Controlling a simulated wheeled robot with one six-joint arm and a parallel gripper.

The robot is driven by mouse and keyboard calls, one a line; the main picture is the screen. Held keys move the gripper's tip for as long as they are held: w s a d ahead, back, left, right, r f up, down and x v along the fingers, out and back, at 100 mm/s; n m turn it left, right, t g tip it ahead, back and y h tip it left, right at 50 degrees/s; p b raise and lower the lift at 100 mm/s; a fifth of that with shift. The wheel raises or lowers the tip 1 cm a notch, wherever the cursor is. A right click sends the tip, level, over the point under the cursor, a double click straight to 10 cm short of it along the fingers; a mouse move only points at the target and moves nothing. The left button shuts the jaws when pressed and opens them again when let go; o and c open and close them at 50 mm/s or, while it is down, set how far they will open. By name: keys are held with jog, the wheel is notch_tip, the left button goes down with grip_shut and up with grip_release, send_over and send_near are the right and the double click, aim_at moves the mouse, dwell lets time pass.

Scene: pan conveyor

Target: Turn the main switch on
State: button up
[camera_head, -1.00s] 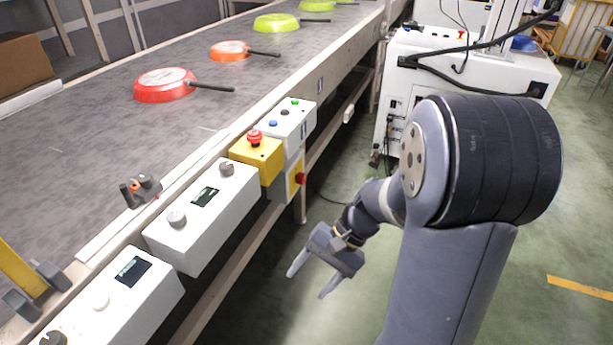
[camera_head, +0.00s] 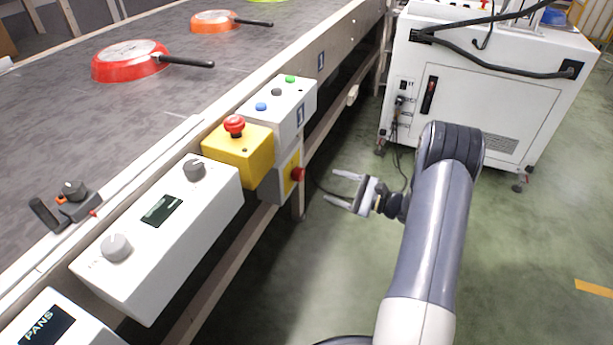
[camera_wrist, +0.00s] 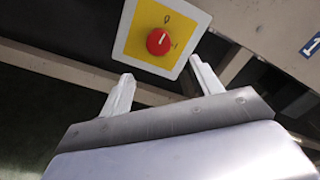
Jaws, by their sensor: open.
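The main switch is a red rotary knob (camera_head: 297,174) on a yellow plate, on the side of a grey box below the conveyor's edge. In the wrist view the red knob (camera_wrist: 158,41) sits on its yellow plate (camera_wrist: 135,41) with a white frame. A short white mark shows on the knob and small marks show beside it; its exact setting is hard to read. My gripper (camera_head: 330,187) is open and empty, to the right of the knob and apart from it, fingers pointing at it. In the wrist view the fingertips (camera_wrist: 161,68) lie just below the knob, one to each side.
A yellow box with a red mushroom button (camera_head: 234,124) and a white button box (camera_head: 300,108) sit above the switch. A white control box (camera_head: 160,235) is at left. Pans lie on the conveyor belt (camera_head: 120,115). A white cabinet (camera_head: 490,90) stands behind my arm.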

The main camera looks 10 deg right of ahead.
aim_at(303, 176)
jog(key=b+x, duration=0.2)
jog(key=x, duration=0.7)
jog(key=shift+w+a, duration=0.2)
jog(key=shift+a, duration=0.15)
jog(key=c, duration=1)
